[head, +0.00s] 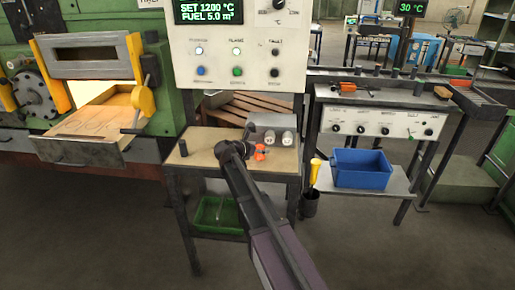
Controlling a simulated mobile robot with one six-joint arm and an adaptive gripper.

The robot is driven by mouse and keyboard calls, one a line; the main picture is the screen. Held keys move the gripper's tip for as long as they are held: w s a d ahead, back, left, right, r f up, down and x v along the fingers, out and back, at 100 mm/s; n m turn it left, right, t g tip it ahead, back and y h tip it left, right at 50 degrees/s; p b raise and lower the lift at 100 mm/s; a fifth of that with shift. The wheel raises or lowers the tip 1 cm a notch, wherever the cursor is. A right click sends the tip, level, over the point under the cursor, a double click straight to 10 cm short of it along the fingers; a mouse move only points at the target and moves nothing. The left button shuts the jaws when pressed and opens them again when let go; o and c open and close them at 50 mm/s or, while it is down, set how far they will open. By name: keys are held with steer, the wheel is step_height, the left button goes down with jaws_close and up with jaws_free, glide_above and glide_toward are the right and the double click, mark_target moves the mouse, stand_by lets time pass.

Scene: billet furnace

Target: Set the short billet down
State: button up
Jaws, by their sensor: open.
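My arm reaches up from the bottom of the head view to a tan-topped table (205,160). My gripper (247,143) is open, low over the middle of this table. I cannot tell any gap between its fingers and the tabletop. A short dark upright cylinder (183,148) stands at the table's left side, apart from the gripper. It may be the short billet, but I cannot tell for sure. A small orange object (260,153) lies just right of the gripper, partly hidden by it. Two pale round-ended pieces (287,138) show at the back right of the table.
A grey metal box (272,121) stands at the table's back edge. The furnace's glowing open drawer (75,151) is at left. A control panel (240,50) rises behind the table. A blue bin (360,168) stands on a shelf at right. The table's front left is clear.

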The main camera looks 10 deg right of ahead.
steer(key=p+v, duration=0.4)
steer(key=v, duration=0.6)
steer(key=shift+s+r, duration=0.1)
steer(key=shift+r, duration=0.15)
steer(key=shift+v, duration=0.85)
steer(key=shift+f, duration=0.1)
steer(key=s+d+f+m+g+y, duration=0.5)
steer(key=s+d+f+m, duration=0.25)
steer(key=s+m, duration=0.45)
steer(key=s+f+m+g+y, duration=0.2)
steer(key=s+f+m+y, duration=0.2)
steer(key=s+m, duration=0.8)
steer(key=shift+a+m+g+y, duration=0.4)
steer(key=shift+m+y, duration=0.1)
steer(key=shift+y, duration=0.6)
